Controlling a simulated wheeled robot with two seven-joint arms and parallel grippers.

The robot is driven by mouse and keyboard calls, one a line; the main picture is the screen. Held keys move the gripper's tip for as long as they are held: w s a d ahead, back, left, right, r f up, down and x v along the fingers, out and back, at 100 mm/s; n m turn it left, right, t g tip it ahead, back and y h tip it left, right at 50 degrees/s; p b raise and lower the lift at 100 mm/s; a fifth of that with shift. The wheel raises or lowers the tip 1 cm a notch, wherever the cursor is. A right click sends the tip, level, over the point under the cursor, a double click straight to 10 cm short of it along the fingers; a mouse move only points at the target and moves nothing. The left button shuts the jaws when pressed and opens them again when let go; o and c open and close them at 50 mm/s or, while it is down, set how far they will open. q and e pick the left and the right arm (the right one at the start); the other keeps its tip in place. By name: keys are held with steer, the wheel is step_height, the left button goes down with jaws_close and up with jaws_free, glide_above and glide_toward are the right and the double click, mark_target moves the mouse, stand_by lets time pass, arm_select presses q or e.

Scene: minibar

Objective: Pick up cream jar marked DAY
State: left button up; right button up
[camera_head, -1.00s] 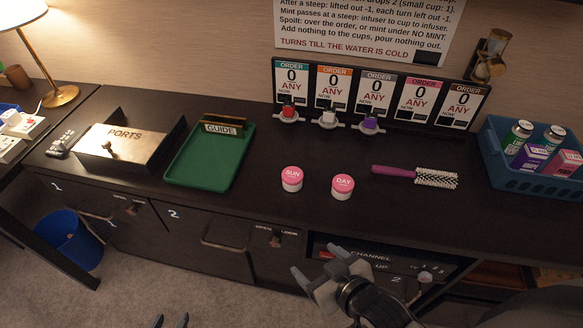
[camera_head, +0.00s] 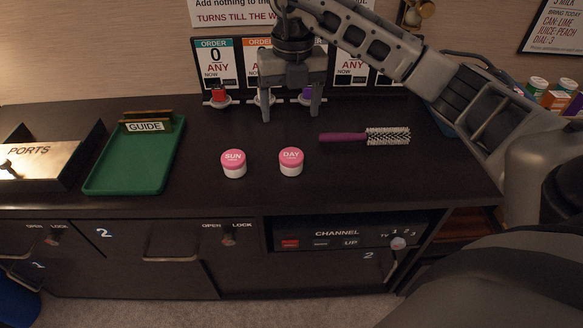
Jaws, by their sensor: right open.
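The cream jar marked DAY (camera_head: 291,162) stands upright on the dark counter, white with a pink lid. A similar jar marked SUN (camera_head: 233,164) stands to its left, a short gap apart. My right gripper (camera_head: 292,116) is open and empty, fingers pointing down. It is above the counter, higher in the picture than the DAY jar and not touching it. My left gripper is not in view.
A purple hairbrush (camera_head: 345,137) lies just right of the DAY jar. A green tray (camera_head: 130,175) with a GUIDE sign and a PORTS box (camera_head: 40,165) are at left. Order cards (camera_head: 215,65) line the wall behind. The counter in front of the jars is clear.

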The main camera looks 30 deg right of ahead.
mark_target(291, 155)
steer(key=f, duration=0.6)
steer(key=d+f, duration=0.1)
steer(key=f, duration=0.3)
steer(key=shift+w, duration=0.1)
steer(key=shift+w+a+f, duration=0.1)
steer(key=shift+w+f, duration=0.05)
steer(key=shift+f, duration=1.2)
steer(key=shift+w+a+f, duration=0.1)
steer(key=shift+w+f, duration=0.05)
steer(key=shift+f, duration=1.2)
steer(key=c, duration=1.1)
